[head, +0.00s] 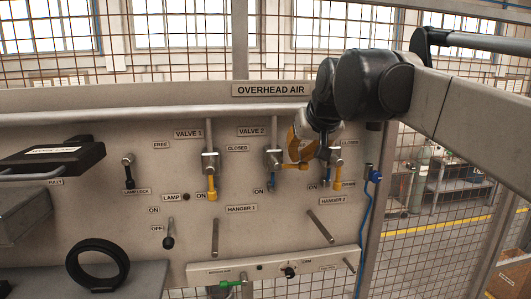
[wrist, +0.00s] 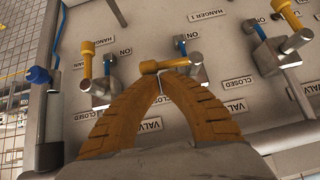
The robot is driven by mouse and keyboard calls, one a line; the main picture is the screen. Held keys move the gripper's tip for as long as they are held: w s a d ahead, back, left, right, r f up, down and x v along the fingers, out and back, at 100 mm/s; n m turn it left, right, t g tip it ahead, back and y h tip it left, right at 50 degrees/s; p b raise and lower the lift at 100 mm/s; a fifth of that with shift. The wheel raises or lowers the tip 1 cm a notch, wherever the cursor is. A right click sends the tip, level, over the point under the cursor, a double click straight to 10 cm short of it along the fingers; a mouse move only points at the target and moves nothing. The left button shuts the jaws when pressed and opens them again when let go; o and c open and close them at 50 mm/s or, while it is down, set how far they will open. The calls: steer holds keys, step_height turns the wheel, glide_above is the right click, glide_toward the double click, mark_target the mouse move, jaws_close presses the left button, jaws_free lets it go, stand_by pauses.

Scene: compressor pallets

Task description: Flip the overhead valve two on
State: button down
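The valve 2 lever (head: 290,166) is yellow and lies level, pointing right from its metal valve body (head: 272,160) under the VALVE 2 label (head: 251,131). An ON label (head: 259,191) sits below it. My gripper (head: 294,160) is at this lever, with its orange fingers in front of the panel. In the wrist view, which is upside down, the fingertips come together in an arch (wrist: 160,80) right beside the lever (wrist: 165,65). I see nothing clearly held between them; whether they touch the lever I cannot tell.
The valve 1 lever (head: 212,188) points down, left of valve 2. Another yellow lever (head: 337,179) points down close on the right. Hanger pegs (head: 320,226) stick out below. A black ring (head: 98,264) is at lower left. A blue hose (head: 366,230) hangs at the panel's right edge.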

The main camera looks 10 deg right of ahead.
steer(key=shift+w, duration=0.1)
stand_by(0.3)
steer(key=shift+d+f+m+y+b, duration=0.15)
steer(key=shift+f+m+y+b, duration=0.2)
steer(key=shift+y, duration=0.15)
steer(key=shift+d+f+m+y+b, duration=0.25)
steer(key=shift+f+m+y+b, duration=0.3)
steer(key=shift+f+y+b, duration=0.4)
step_height(320, 180, down, 2)
steer(key=m+y+b, duration=0.1)
steer(key=y, duration=0.1)
steer(key=m+y+b, duration=0.1)
steer(key=b, duration=0.1)
steer(key=shift+a+f+t+y, duration=0.1)
steer(key=shift+f+t+y, duration=0.1)
steer(key=shift+t+y, duration=0.2)
steer(key=a+f+m+t+y+b, duration=0.1)
steer(key=m+y+b, duration=0.1)
steer(key=b, duration=0.1)
steer(key=a+f+m+t+y+b, duration=0.1)
steer(key=a+f+m+y+b, duration=0.1)
steer(key=y+b, duration=0.1)
steer(key=shift+f+t+b, duration=0.1)
steer(key=shift+t+b, duration=0.2)
steer(key=shift+a, duration=0.15)
